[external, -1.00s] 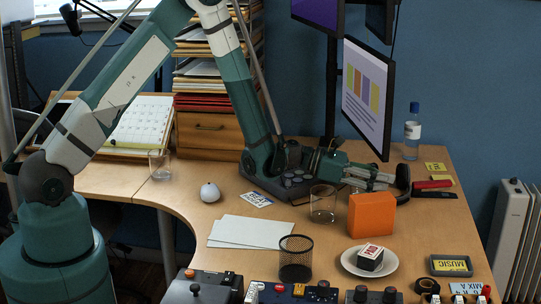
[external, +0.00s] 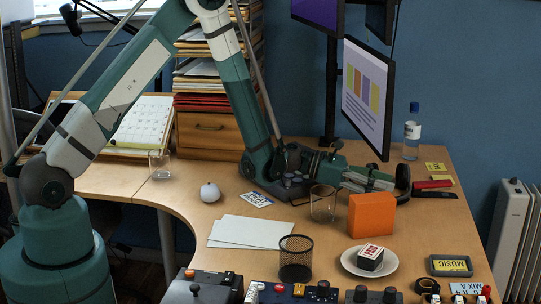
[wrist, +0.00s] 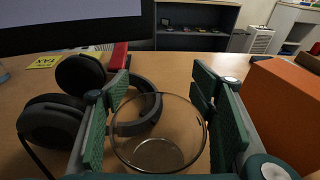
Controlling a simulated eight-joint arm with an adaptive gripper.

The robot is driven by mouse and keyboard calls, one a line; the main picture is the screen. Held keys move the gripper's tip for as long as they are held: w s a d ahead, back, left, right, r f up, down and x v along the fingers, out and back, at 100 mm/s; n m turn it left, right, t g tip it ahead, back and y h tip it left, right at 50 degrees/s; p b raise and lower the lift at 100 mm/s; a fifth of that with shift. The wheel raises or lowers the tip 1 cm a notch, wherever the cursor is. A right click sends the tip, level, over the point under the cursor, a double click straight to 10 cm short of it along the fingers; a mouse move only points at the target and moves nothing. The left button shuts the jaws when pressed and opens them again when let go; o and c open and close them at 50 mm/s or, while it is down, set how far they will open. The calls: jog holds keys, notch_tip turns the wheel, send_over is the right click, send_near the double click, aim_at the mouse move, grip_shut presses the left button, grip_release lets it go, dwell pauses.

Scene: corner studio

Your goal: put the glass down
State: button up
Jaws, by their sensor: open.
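A clear glass (external: 322,204) stands upright on the desk, left of the orange box (external: 370,214). My gripper (external: 372,182) is low over the desk behind the glass and box, pointing right. In the wrist view my gripper (wrist: 163,92) is open, its two green-padded fingers spread apart. A clear glass (wrist: 158,153) shows between and below them, empty and upright, with its rim toward the camera. Whether a pad touches it cannot be told.
Black headphones (wrist: 80,75) lie just beyond the fingers. The orange box (wrist: 285,100) is close on the right. A mesh cup (external: 296,259), a plate (external: 348,262) and another glass (external: 159,165) stand elsewhere. Monitors (external: 367,98) rise behind.

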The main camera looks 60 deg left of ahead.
jog(key=shift+r, duration=0.15)
jog(key=shift+s+a, duration=0.15)
jog(key=p+v, duration=0.2)
jog(key=v, duration=0.9)
jog(key=shift+s+a, duration=0.2)
jog(key=shift+s, duration=0.05)
jog(key=shift+r, duration=0.15)
dwell(0.4)
